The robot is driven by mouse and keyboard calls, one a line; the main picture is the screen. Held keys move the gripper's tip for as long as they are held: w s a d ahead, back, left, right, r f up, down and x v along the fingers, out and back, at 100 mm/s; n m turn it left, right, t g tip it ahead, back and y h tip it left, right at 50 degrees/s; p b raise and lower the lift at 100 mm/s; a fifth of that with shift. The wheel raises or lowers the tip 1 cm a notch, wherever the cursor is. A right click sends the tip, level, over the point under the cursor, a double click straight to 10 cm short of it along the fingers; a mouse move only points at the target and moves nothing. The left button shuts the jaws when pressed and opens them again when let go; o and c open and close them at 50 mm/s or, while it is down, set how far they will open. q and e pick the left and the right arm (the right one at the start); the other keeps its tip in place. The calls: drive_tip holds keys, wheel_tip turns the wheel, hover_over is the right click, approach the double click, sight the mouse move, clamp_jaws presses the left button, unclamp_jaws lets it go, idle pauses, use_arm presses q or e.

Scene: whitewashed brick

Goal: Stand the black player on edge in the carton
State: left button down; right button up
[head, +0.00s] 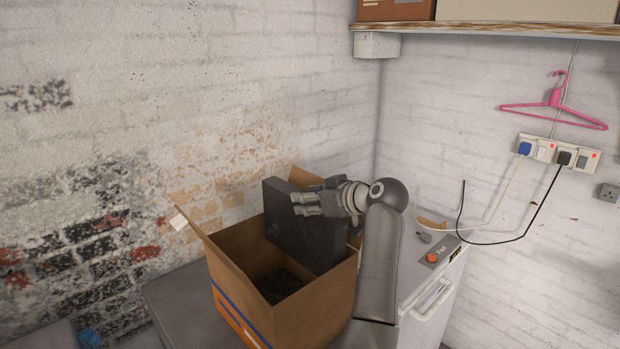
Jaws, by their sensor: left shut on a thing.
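The black player (302,228) is a dark, flat box, upright on edge inside the open carton (312,309), towards its right back side. Its upper part stands above the carton's front rim, and its lower edge is hidden or in shadow, so I cannot tell if it touches the floor of the carton. My left gripper (308,203) is shut on the player near its upper right part, its fingers lying across the dark face. The left arm rises along the carton's right side. My right gripper is not in view.
The carton's left flap (196,226) stands up and out. A white appliance (428,296) with an orange button is at the right. A shelf (490,30) with boxes hangs above. A pink hanger (555,101) and sockets (558,152) with cables are on the right wall.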

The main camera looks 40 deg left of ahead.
sight(310, 218)
use_arm(q)
drive_tip(key=shift+f, duration=0.7)
wheel_tip(310, 218, down, 3)
drive_tip(key=shift+a+r+p, duration=0.1)
drive_tip(key=shift+p, duration=0.35)
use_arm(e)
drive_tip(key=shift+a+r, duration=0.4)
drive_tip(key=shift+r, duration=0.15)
use_arm(q)
drive_tip(key=shift+f, duration=0.25)
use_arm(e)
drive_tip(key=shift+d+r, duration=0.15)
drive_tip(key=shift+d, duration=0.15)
use_arm(q)
drive_tip(key=c, duration=1.2)
unclamp_jaws()
drive_tip(key=shift+f, duration=0.35)
drive_tip(key=shift+c, duration=0.2)
drive_tip(key=o, duration=0.4)
drive_tip(key=shift+s+d+r, duration=0.1)
drive_tip(key=shift+d+r, duration=0.05)
drive_tip(key=shift+d, duration=0.05)
drive_tip(key=shift+c, duration=0.2)
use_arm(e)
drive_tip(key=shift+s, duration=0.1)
